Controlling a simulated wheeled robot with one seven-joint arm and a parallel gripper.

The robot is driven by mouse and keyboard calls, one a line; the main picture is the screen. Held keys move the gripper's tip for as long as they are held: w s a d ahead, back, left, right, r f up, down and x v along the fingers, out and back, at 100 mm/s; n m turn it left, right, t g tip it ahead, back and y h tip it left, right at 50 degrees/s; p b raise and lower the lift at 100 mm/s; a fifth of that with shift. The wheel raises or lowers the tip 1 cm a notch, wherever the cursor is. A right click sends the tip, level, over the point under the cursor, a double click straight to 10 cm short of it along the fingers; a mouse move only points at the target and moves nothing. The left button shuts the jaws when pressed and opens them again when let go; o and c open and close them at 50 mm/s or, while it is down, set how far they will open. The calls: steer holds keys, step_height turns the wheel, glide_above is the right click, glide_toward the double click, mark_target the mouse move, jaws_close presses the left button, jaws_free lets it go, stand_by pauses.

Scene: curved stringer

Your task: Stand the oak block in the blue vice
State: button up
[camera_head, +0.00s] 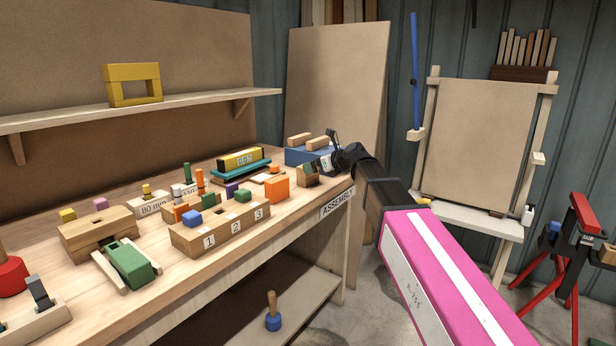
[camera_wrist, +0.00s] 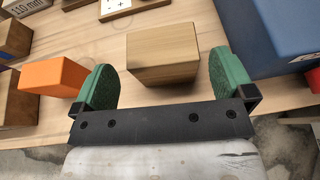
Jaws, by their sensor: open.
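The oak block (camera_wrist: 162,50) is a plain light-brown block on the bench top. In the wrist view it lies between the two green fingers of my gripper (camera_wrist: 165,82), with a gap on each side. My gripper is open and not holding it. In the head view my gripper (camera_head: 312,170) is at the far right end of the bench and partly hides the block. What looks like the blue vice (camera_head: 297,155), a blue body with two wooden bars on top, is just behind my gripper. Its blue side (camera_wrist: 270,35) fills the right of the wrist view.
An orange block (camera_head: 277,190) is close to my left finger, also in the wrist view (camera_wrist: 52,75). A numbered wooden holder (camera_head: 220,232), a green clamp-like piece (camera_head: 130,262) and a yellow level (camera_head: 240,158) crowd the bench. The bench's front edge is near my gripper.

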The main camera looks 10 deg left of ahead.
steer(key=x, duration=0.3)
steer(key=shift+w+a, duration=0.15)
steer(key=shift+w, duration=0.05)
steer(key=c, duration=0.9)
steer(key=shift+r, duration=0.15)
